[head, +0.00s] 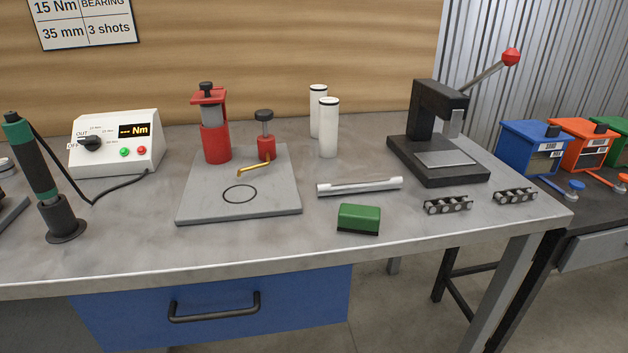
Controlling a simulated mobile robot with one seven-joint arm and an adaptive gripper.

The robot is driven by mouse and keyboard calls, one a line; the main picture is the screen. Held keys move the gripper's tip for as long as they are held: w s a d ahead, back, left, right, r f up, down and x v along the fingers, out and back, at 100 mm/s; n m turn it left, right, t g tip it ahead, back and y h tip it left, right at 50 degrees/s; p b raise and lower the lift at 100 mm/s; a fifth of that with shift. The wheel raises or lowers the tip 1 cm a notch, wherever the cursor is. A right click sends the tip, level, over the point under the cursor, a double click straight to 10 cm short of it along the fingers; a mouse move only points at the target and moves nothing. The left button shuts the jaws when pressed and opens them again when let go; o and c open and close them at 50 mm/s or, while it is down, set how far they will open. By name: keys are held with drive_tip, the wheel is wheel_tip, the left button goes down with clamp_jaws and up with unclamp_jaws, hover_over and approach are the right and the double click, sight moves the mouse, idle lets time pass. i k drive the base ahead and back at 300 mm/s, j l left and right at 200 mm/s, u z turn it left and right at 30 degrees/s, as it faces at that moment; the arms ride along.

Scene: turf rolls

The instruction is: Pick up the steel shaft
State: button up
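The steel shaft (360,187) is a bright silver rod with a long groove or flat along its top. It lies on its side on the grey workbench (130,235), right of the middle of the head view, running roughly left to right. Its left end is close to the right edge of a grey plate. A green block lies just in front of it. Nothing covers the shaft. My gripper does not show in this view.
The grey plate (205,206) carries red clamps (216,143). The green block (359,219) is in front; two white cylinders (328,128) stand behind. A black press (437,135) is at right, with bearing strips (448,205) before it. A controller (117,143) and green-handled driver (37,165) stand left.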

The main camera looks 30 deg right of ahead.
sight(360, 184)
drive_tip(key=l+u, duration=0.45)
drive_tip(key=l, duration=0.75)
drive_tip(key=l+u, duration=0.1)
drive_tip(key=l, duration=1.15)
drive_tip(key=k, duration=0.05)
